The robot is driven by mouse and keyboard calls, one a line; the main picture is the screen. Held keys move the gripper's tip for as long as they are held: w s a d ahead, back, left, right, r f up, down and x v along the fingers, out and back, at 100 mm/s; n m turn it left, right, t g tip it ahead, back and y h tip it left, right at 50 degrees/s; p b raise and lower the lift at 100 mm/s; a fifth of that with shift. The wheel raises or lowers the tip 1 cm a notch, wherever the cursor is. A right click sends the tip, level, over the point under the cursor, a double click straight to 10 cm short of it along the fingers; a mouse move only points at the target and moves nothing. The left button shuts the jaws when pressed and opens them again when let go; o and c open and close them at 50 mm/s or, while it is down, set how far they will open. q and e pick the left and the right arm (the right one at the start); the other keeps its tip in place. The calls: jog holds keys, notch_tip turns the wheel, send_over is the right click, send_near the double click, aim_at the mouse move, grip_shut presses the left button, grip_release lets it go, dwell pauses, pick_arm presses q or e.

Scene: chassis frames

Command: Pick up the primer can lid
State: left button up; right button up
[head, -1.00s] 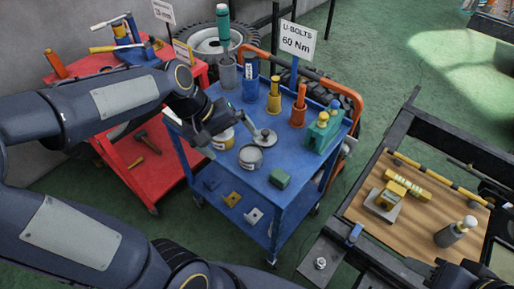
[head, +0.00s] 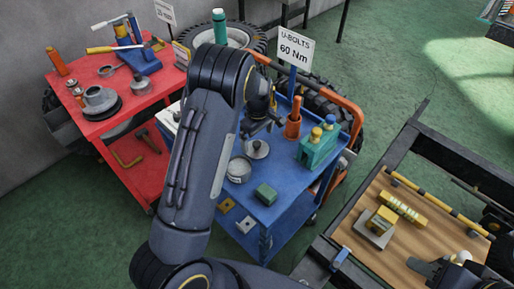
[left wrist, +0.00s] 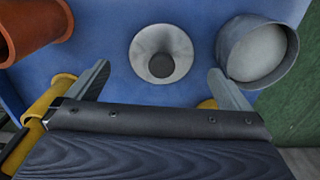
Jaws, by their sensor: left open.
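The primer can lid (head: 257,149), a pale grey disc with a knob, lies on the blue cart's top. In the left wrist view the lid (left wrist: 148,40) shows its dark round knob, just beyond and between the fingertips. My left gripper (head: 264,127) is open and empty above the cart; its two fingers also show in the left wrist view (left wrist: 160,85). The open grey can (head: 239,170) stands beside the lid; it also shows in the left wrist view (left wrist: 285,62). My right gripper (head: 437,270) shows only partly at the lower right, beside a white-topped bottle.
My left arm hides the cart's left part. A red cart (head: 135,112) stands left; a wooden-topped bench (head: 400,245) stands right.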

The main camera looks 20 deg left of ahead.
aim_at(257, 143)
pick_arm(q)
notch_tip(257, 143, down, 4)
jog(key=shift+a+f+p, duration=0.1)
jog(key=shift+p, duration=0.3)
jog(key=shift+s, duration=0.1)
jog(key=c, duration=1)
jog(key=shift+o, duration=0.2)
